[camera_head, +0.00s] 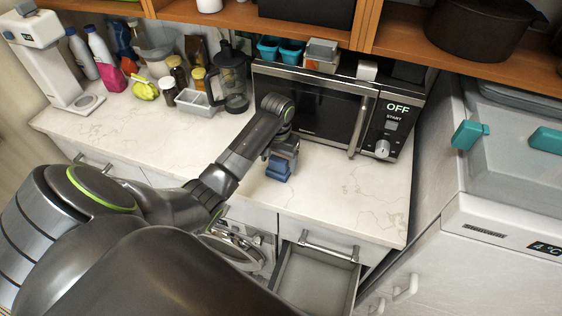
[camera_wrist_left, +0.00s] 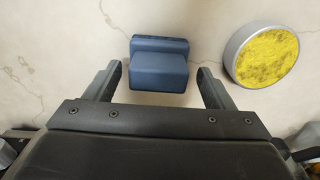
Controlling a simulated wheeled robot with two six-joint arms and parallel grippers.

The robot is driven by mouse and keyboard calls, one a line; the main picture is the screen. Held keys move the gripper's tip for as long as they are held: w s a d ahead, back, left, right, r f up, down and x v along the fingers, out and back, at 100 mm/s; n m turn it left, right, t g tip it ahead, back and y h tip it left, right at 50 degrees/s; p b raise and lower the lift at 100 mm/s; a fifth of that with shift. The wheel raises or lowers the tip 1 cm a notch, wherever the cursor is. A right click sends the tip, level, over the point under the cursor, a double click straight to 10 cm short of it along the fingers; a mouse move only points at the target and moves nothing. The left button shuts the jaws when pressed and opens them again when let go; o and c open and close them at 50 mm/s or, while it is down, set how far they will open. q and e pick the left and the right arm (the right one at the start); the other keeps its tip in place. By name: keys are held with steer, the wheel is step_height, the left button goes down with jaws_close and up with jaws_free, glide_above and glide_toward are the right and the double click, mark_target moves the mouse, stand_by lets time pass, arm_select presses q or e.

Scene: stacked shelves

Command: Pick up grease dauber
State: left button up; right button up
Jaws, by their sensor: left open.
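My left gripper (camera_head: 281,155) is over the countertop in front of the microwave; its fingers also show in the left wrist view (camera_wrist_left: 159,80). It is open, with nothing held. A blue two-part block (camera_wrist_left: 159,63) lies between and just beyond the fingertips, with a visible gap on both sides; in the head view the blue block (camera_head: 279,168) shows just below the gripper. A round silver-rimmed piece with a rough yellow top (camera_wrist_left: 267,57) lies right of the right finger. I cannot tell for sure which of these is the grease dauber. My right gripper is not in view.
The microwave (camera_head: 315,117) stands close behind the gripper. A clear-sided blender (camera_head: 232,80), a small grey tray (camera_head: 197,101) and bottles stand to the left. An open drawer (camera_head: 315,280) juts out below the counter. The marble countertop (camera_head: 350,190) is clear to the right.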

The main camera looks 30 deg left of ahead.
arm_select(q)
steer(key=shift+w+f, duration=0.2)
steer(key=shift+f, duration=0.1)
steer(key=shift+s+d+r, duration=0.1)
steer(key=shift+s+r, duration=0.1)
steer(key=shift+s+d+r, duration=0.1)
steer(key=shift+s+r, duration=0.05)
steer(key=shift+s, duration=0.05)
steer(key=shift+c, duration=0.8)
steer(key=shift+s, duration=0.1)
steer(key=c, duration=0.9)
steer(key=shift+c, duration=0.2)
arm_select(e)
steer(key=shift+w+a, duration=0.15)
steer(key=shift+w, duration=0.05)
